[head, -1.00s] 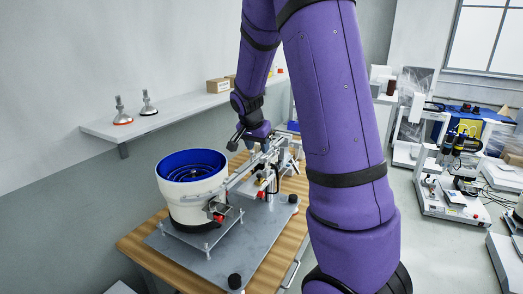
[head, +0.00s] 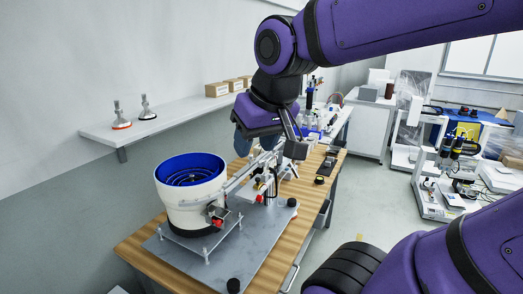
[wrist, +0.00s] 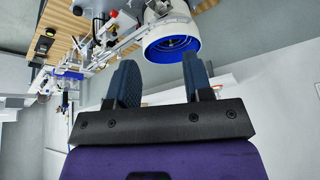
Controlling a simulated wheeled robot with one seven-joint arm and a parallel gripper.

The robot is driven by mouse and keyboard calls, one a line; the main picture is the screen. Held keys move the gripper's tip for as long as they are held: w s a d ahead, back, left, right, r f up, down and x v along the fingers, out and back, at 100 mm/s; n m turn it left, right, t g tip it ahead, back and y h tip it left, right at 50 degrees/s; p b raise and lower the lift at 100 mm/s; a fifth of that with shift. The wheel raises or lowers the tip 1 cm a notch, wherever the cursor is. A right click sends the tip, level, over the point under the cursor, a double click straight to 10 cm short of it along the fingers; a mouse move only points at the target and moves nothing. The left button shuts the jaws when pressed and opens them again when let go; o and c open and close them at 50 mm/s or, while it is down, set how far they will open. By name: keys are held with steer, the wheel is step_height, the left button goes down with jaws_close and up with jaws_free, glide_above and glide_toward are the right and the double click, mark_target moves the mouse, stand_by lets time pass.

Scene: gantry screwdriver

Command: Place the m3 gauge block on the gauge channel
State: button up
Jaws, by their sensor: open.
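My gripper (head: 268,146) is open and empty, above and behind the feeder rail on the wooden table. In the wrist view its two dark fingers (wrist: 160,62) stand wide apart with nothing between them. A narrow metal rail (head: 243,173) runs from the white bowl feeder to the mechanism; it also shows in the wrist view (wrist: 125,40). I cannot tell whether this rail is the gauge channel. Small dark blocks (head: 329,161) lie at the table's right end, and also show in the wrist view (wrist: 44,44). I cannot tell which thing is the m3 gauge block.
The white feeder with a blue bowl (head: 190,192) stands on a grey plate (head: 228,252) on the wooden table (head: 283,249). A wall shelf (head: 180,121) holds two levelling feet and several cartons. Other machines stand at the right, with open floor between.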

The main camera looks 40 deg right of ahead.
steer(key=shift+n, duration=0.9)
steer(key=s, duration=0.1)
steer(key=s+a, duration=0.2)
steer(key=shift+s, duration=0.35)
